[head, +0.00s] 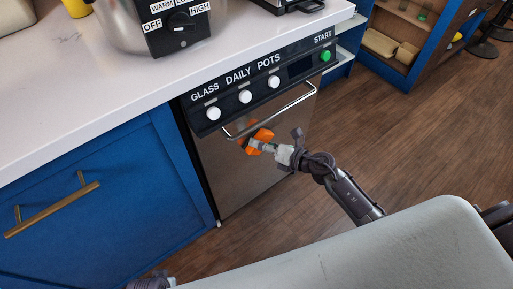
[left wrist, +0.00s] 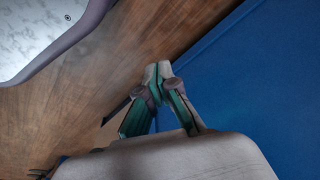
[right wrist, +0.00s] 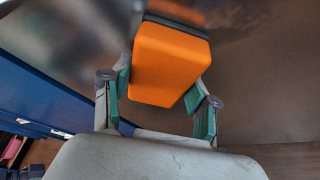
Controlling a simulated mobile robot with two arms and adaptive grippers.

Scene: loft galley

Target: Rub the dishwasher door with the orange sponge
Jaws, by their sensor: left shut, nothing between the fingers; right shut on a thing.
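The dishwasher door (head: 235,178) is a shut brushed-metal panel under a black control strip in the head view. My right gripper (head: 268,147) is in front of its upper part, just below the bar handle (head: 270,110). It is shut on the orange sponge (head: 260,137), which is at the door's surface; I cannot tell for sure whether they touch. In the right wrist view the sponge (right wrist: 170,65) sits between the fingers, with a dark layer on its far side. My left gripper (left wrist: 160,85) is shut and empty, low beside a blue cabinet front.
A white counter (head: 100,95) runs above, with a slow cooker (head: 165,30) on it. A blue drawer front (head: 90,200) with a brass handle is left of the dishwasher. Open shelves (head: 395,40) stand at the back right. The wooden floor (head: 420,140) at right is clear.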

